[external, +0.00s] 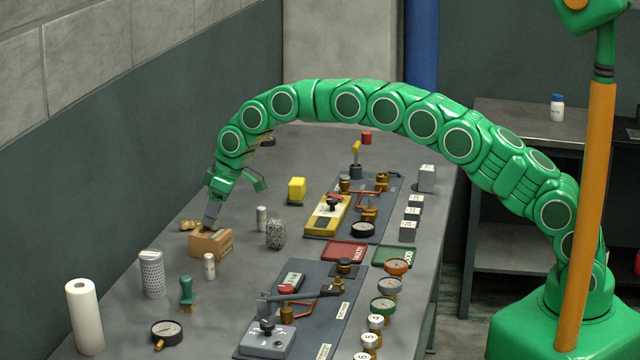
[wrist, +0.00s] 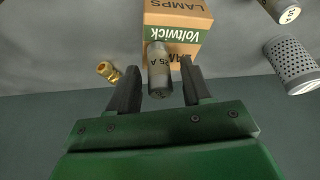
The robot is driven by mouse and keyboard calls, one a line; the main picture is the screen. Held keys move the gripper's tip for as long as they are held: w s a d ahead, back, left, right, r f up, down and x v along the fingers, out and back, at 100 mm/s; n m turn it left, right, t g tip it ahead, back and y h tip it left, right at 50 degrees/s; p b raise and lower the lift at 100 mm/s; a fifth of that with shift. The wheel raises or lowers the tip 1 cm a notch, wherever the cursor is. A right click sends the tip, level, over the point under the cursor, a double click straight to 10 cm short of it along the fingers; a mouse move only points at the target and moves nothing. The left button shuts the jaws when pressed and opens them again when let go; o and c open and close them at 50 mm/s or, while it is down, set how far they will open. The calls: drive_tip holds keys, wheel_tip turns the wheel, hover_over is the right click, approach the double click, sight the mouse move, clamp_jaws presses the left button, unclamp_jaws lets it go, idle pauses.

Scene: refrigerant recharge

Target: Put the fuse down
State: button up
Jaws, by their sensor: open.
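The fuse (wrist: 159,75), a grey cylinder marked "25 A", is between my gripper's two dark fingers in the wrist view. My gripper (wrist: 158,85) is open, with a gap on each side of the fuse. The fuse is in front of the orange and green Voltwick lamps box (wrist: 178,32) in that view; I cannot tell if they touch. In the external view my gripper (external: 210,222) is low over the bench, just behind the lamps box (external: 209,245). The fuse there is hidden by the box and gripper.
A brass fitting (wrist: 108,71) lies left of the fingers, and a perforated canister (wrist: 291,64) stands to the right. Small labelled cylinders (external: 209,267) (external: 262,219) stand near the box.

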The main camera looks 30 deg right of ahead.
drive_tip(key=shift+r, duration=0.1)
drive_tip(key=v, duration=1.2)
